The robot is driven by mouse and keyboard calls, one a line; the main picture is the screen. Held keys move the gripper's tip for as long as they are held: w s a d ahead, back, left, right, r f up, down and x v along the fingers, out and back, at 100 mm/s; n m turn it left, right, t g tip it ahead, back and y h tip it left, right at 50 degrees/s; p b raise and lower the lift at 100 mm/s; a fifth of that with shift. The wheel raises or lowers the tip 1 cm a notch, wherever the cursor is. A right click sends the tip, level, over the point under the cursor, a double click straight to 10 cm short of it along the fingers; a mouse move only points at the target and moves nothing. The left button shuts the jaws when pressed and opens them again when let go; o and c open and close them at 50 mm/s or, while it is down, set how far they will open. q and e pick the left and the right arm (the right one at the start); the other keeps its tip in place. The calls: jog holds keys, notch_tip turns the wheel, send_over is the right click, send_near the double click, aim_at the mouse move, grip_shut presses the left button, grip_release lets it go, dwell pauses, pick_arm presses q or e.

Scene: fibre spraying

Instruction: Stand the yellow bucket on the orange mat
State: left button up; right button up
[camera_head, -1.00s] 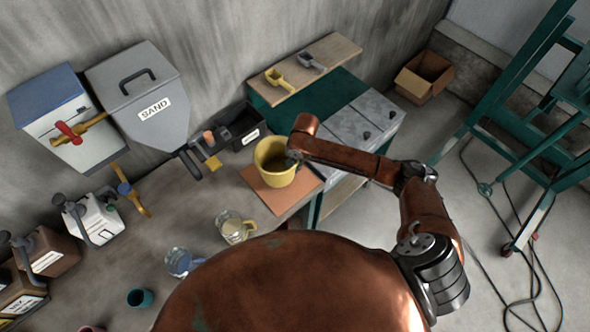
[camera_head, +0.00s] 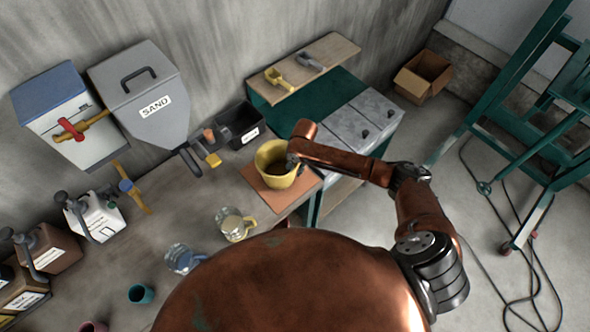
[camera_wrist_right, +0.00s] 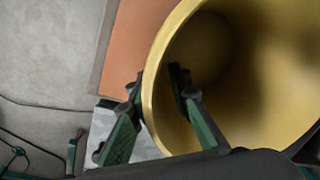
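The yellow bucket (camera_head: 277,179) is upright over the orange mat (camera_head: 277,201) on the table, and hides much of it. I cannot tell whether its base touches the mat. My right gripper (camera_head: 292,161) is at the bucket's right rim. In the right wrist view, its two green fingers (camera_wrist_right: 157,82) straddle the bucket's wall (camera_wrist_right: 250,80), one outside and one inside. The mat also shows beyond the rim in the wrist view (camera_wrist_right: 127,45). My left gripper is out of view.
Glass jugs (camera_head: 233,224) stand in front of the mat. A black bin (camera_head: 241,124) and the grey sand hopper (camera_head: 145,90) are behind and to the left. A grey-topped bench (camera_head: 350,125) is to the right, beside my right forearm. The mat lies near the table's right end.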

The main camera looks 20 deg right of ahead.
jog(key=shift+s+d+r+b, duration=0.15)
jog(key=shift+d+r+b, duration=0.05)
jog(key=shift+r, duration=1.85)
jog(key=shift+s+d+r+b, duration=0.15)
jog(key=shift+d+r+b, duration=0.05)
jog(key=shift+r, duration=1.85)
jog(key=shift+s+d+r+b, duration=0.15)
jog(key=shift+d+r+b, duration=0.05)
jog(key=shift+r, duration=1.85)
